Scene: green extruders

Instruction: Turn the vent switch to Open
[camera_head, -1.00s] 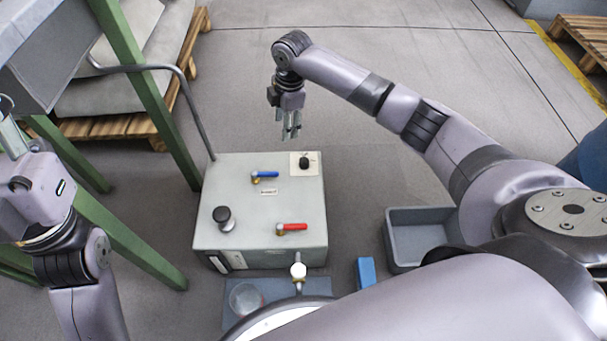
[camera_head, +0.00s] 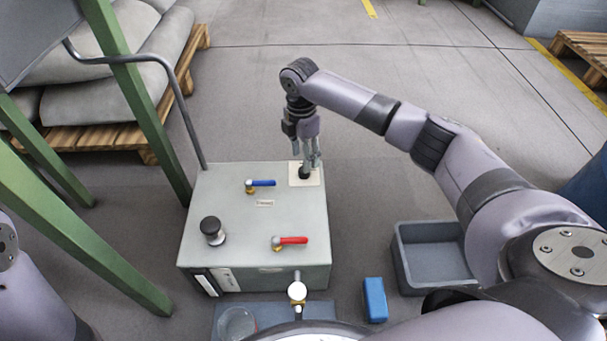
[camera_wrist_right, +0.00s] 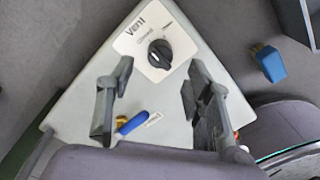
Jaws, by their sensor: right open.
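The vent switch is a black round knob on a white plate at the far right corner of the grey box (camera_head: 225,235). In the right wrist view the knob (camera_wrist_right: 160,53) sits under the printed word "Vent", with "Closed" to its left and another small label at upper right. Which label the knob points to is too small to tell. My right gripper (camera_head: 309,161) points down over the knob. In the wrist view its open fingers (camera_wrist_right: 160,70) stand apart, on either side of the knob; contact cannot be told. My left gripper is out of view.
The box top also carries a blue-handled valve (camera_head: 262,183), a red-handled valve (camera_head: 291,240) and a black knob (camera_head: 211,226). A grey bin (camera_head: 435,280) and a blue block (camera_head: 375,299) lie at right. A green frame (camera_head: 135,110) stands left.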

